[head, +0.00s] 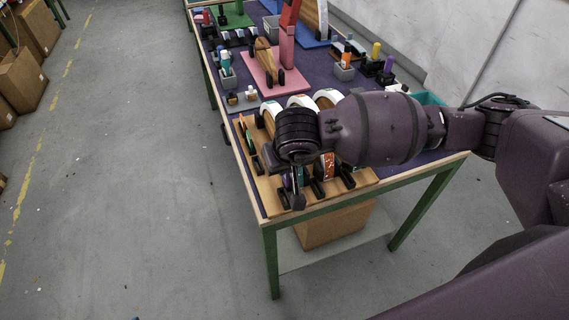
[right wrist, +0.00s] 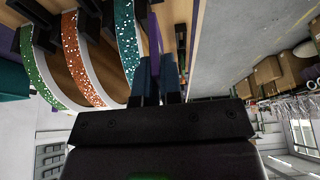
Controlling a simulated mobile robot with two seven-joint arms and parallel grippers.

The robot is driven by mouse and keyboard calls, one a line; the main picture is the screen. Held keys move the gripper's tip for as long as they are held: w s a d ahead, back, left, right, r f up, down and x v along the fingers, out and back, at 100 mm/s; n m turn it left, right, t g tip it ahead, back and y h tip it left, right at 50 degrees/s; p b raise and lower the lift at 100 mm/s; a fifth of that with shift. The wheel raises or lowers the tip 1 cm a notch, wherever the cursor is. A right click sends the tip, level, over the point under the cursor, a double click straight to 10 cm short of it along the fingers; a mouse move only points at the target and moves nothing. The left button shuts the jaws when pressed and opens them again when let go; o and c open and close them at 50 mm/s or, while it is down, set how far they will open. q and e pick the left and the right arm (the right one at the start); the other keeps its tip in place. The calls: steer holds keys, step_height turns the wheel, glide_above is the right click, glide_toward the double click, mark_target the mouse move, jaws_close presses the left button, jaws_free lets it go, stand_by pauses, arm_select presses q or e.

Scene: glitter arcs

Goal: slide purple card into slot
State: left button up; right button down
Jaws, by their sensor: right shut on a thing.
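My right arm reaches in from the right in the head view. Its gripper (head: 294,190) points down over the near part of a wooden board with black slotted holders. In the right wrist view the gripper (right wrist: 158,85) is shut on a thin purple card (right wrist: 154,40), seen edge-on between the fingers. The card stands beside a teal glitter arc (right wrist: 126,40). Its lower end and the slot are hard to make out, so I cannot tell whether it is in the slot. My left gripper is not in view.
The wooden board (head: 262,190) lies at the table's near end. Orange (right wrist: 80,60) and green (right wrist: 38,70) glitter arcs stand beside the teal one. A pink stand (head: 288,80), small cups and blocks fill the far table. Grey floor (head: 150,200) is open at left.

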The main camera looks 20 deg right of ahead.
mark_target(285, 183)
steer(key=shift+f+b, duration=0.6)
steer(key=shift+f, duration=0.85)
steer(key=shift+f+b, duration=0.6)
steer(key=shift+f, duration=0.7)
steer(key=shift+f+b, duration=0.45)
steer(key=shift+f, duration=0.45)
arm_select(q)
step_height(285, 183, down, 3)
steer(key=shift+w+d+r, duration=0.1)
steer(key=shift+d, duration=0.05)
arm_select(e)
steer(key=shift+d, duration=0.1)
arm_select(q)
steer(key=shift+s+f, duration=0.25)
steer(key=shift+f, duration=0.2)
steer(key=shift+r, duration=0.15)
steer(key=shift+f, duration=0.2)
arm_select(e)
steer(key=shift+f, duration=0.1)
